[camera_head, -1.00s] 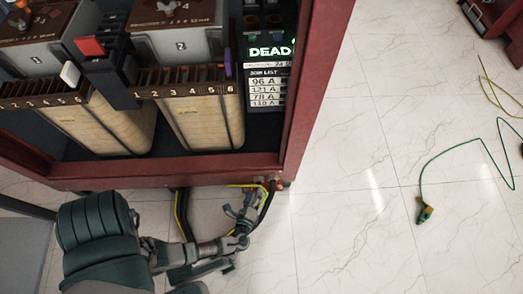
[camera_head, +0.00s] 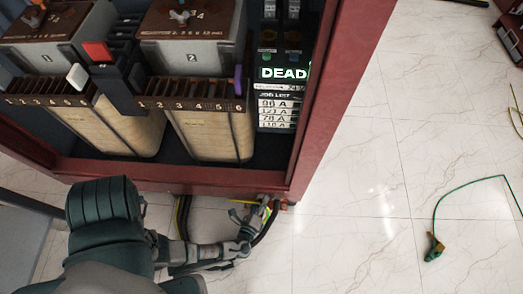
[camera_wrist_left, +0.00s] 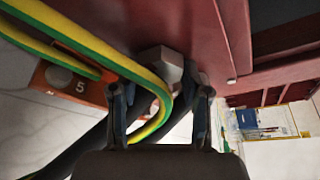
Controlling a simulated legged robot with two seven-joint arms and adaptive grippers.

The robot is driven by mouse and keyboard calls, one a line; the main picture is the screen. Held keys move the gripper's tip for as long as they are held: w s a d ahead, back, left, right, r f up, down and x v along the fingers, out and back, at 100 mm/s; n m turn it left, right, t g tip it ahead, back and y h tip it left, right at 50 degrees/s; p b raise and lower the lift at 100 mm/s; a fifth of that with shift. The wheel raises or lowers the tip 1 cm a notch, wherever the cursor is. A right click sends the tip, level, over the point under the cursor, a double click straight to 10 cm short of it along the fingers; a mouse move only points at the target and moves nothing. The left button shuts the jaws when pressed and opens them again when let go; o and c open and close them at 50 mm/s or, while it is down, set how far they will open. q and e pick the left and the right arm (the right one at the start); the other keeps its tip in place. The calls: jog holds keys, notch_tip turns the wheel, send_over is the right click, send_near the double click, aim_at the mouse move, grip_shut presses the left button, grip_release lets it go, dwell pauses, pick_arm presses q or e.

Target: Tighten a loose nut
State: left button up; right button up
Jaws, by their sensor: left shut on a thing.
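A large grey hex nut (camera_wrist_left: 163,66) sits against the red cabinet wall in the left wrist view. My left gripper (camera_head: 254,221) is at the bottom edge of the cabinet in the head view, among the cables there. In the left wrist view, its two fingers (camera_wrist_left: 162,108) stand on either side of the nut, shut on it. A yellow-green cable (camera_wrist_left: 92,48) loops close in front of the nut and partly covers it. In the head view the nut is hidden by the gripper and cables. My right gripper is not in view.
The red cabinet (camera_head: 330,110) holds two transformer blocks (camera_head: 205,120) and a panel reading DEAD (camera_head: 284,73). Black cables run below the cabinet. A green lead with a clip (camera_head: 434,249) lies on the tiled floor at right. The floor between is clear.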

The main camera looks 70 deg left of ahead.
pick_arm(q)
jog(key=shift+a, duration=0.45)
jog(key=shift+c, duration=0.6)
jog(key=shift+w+d+r+m+p, duration=0.1)
jog(key=shift+d+r+m+p, duration=0.1)
jog(key=shift+m+p, duration=0.3)
jog(key=shift+s+a+f+g, duration=0.1)
jog(key=shift+s+f+g, duration=0.15)
jog(key=shift+g, duration=0.15)
jog(key=o, duration=1.1)
jog(key=shift+o, duration=0.2)
jog(key=shift+w, duration=0.1)
jog(key=shift+r, duration=0.3)
notch_tip(320, 180, up, 9)
jog(key=shift+r, duration=0.2)
